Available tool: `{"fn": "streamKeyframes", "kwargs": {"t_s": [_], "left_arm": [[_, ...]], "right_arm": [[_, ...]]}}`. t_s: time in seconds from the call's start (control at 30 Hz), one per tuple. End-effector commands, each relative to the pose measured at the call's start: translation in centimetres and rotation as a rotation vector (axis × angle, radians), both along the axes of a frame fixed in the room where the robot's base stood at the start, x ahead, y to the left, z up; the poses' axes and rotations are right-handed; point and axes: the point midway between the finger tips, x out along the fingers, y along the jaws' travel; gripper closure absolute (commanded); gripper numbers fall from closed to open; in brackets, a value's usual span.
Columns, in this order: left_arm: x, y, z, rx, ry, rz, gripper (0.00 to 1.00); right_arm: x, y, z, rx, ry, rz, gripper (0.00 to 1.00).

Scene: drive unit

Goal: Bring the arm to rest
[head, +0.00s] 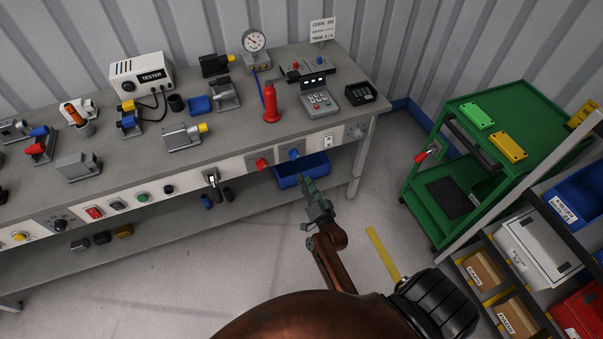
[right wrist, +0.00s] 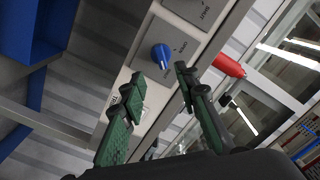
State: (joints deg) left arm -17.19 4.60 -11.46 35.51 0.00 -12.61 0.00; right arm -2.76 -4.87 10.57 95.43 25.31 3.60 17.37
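My right arm reaches forward from the bottom of the head view. Its green-fingered right gripper (head: 309,184) hangs just in front of the workbench's front panel, below the blue knob (head: 294,154). In the right wrist view the two fingers of this gripper (right wrist: 160,78) stand apart with nothing held between them. The blue knob (right wrist: 162,56) shows beyond the fingertips, and I see no contact with it. My left gripper is not in view.
The workbench (head: 225,135) carries a tester (head: 141,74), a red bottle (head: 271,103) and several fixtures. A red knob (head: 262,163) sits left of the blue one. A blue bin (head: 301,172) is under the bench.

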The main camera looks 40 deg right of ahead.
Motion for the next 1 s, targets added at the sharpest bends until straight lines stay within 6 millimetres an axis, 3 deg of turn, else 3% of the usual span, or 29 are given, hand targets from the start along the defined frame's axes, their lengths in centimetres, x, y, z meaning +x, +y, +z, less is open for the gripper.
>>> {"fn": "streamKeyframes", "kwargs": {"t_s": [0.63,0.73,0.87,1.0], "left_arm": [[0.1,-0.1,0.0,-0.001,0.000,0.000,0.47],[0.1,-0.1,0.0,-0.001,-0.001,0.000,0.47],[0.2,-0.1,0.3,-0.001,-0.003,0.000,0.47],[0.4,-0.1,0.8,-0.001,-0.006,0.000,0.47]], "right_arm": [[-0.7,0.2,0.0,0.001,0.000,0.000,0.71],[-0.9,0.4,-0.8,-0.003,0.017,0.006,0.71],[-1.9,1.6,-5.1,-0.036,0.116,0.040,0.71],[-5.1,3.9,-13.6,-0.106,0.310,0.117,0.71]]}}
